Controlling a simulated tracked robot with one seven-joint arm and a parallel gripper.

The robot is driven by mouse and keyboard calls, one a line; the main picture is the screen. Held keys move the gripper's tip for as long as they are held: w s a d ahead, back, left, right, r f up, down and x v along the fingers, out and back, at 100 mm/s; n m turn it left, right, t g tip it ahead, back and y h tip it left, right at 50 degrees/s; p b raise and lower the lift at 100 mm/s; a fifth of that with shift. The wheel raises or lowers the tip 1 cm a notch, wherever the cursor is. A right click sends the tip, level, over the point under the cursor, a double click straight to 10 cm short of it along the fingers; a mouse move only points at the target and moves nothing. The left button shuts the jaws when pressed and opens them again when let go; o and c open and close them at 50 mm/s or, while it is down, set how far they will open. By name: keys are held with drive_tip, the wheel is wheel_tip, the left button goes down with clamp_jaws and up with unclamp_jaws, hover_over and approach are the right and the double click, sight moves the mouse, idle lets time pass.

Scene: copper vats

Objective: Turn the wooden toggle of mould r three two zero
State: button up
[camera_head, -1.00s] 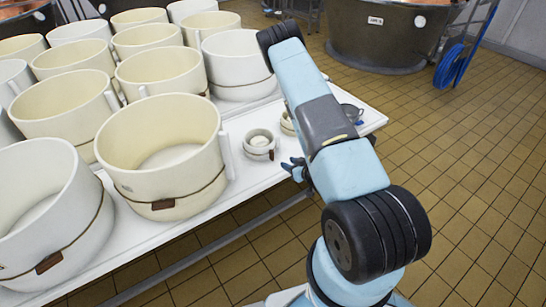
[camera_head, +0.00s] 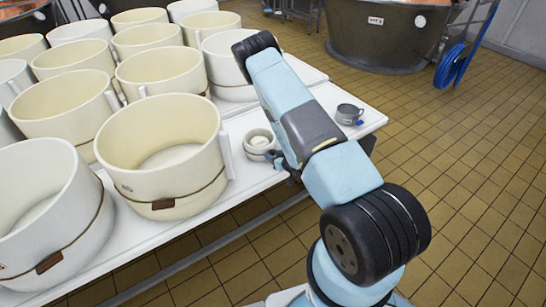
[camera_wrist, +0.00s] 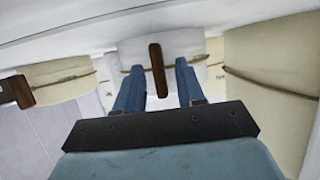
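A small white mould (camera_head: 258,141) stands on the white table beside a big cream mould. In the wrist view the small white mould (camera_wrist: 190,50) has a cord around it and a brown wooden toggle (camera_wrist: 157,70), which stands nearly upright in the picture. My gripper (camera_wrist: 159,66) is open, with one blue finger on each side of this toggle and a visible gap at both sides. In the head view my gripper (camera_head: 282,163) is at the right front of the small mould, and the toggle is hidden. I cannot read r three two zero on any mould.
The big cream mould (camera_head: 158,150) stands close by on the left; it fills the right of the wrist view (camera_wrist: 265,75). Another corded mould (camera_wrist: 62,80) with its own toggle is at the wrist view's left. A grey cup (camera_head: 350,112) stands near the table's right end.

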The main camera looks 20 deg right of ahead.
clamp_jaws()
drive_tip(key=shift+a, duration=0.2)
drive_tip(key=shift+d, duration=0.2)
drive_tip(key=n+h, duration=0.1)
drive_tip(key=n, duration=0.1)
drive_tip(key=n+t+h, duration=0.1)
drive_tip(key=shift+s+a+f+n, duration=0.1)
drive_tip(key=shift+a+n, duration=0.2)
drive_tip(key=shift+n, duration=0.1)
drive_tip(key=n+t+h, duration=0.1)
drive_tip(key=n, duration=0.1)
drive_tip(key=n+t+h, duration=0.1)
drive_tip(key=n, duration=0.1)
drive_tip(key=shift+s+a+f+h, duration=0.1)
drive_tip(key=shift+a+f+h, duration=0.1)
drive_tip(key=shift+h, duration=0.1)
drive_tip(key=shift+n, duration=0.4)
idle(0.3)
